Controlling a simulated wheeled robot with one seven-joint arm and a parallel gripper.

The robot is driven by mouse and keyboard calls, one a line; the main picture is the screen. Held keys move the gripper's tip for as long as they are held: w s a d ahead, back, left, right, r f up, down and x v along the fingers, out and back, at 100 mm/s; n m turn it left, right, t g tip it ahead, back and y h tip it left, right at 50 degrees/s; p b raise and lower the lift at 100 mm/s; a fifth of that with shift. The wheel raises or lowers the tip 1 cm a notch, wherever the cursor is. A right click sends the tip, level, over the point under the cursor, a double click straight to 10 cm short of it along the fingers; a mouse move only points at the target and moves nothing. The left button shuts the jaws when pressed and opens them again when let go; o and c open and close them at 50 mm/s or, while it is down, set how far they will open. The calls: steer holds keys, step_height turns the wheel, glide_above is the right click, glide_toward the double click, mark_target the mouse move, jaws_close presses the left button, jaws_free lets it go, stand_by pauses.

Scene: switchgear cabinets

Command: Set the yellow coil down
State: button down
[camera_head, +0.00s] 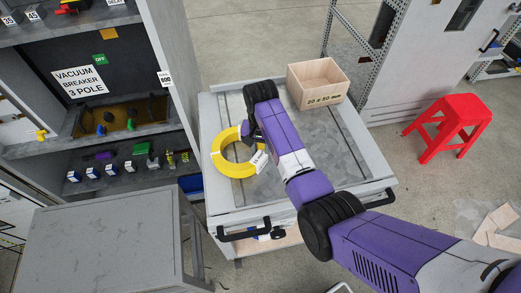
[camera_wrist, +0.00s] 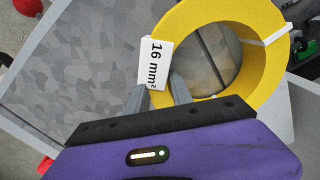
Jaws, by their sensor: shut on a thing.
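The yellow coil (camera_head: 219,158) is a thick ring with a white "16 mm²" tag. In the head view it is over the left part of the grey cart top (camera_head: 331,135). My gripper (camera_head: 250,143) reaches down to the coil's right side. In the wrist view the coil (camera_wrist: 264,75) fills the upper right, and my gripper (camera_wrist: 162,92) is shut on its near rim by the tag (camera_wrist: 154,62). I cannot tell whether the coil touches the cart top or hangs just above it.
A wooden box (camera_head: 318,84) stands at the cart's far end. A grey table (camera_head: 105,240) is at the front left, and the switchgear cabinet (camera_head: 75,80) with shelves is on the left. A red stool (camera_head: 452,125) stands on the right. The cart's middle and right are bare.

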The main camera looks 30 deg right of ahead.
steer(key=c, duration=1.1)
jaws_free()
steer(key=shift+r+p, duration=0.45)
steer(key=shift+r, duration=5.7)
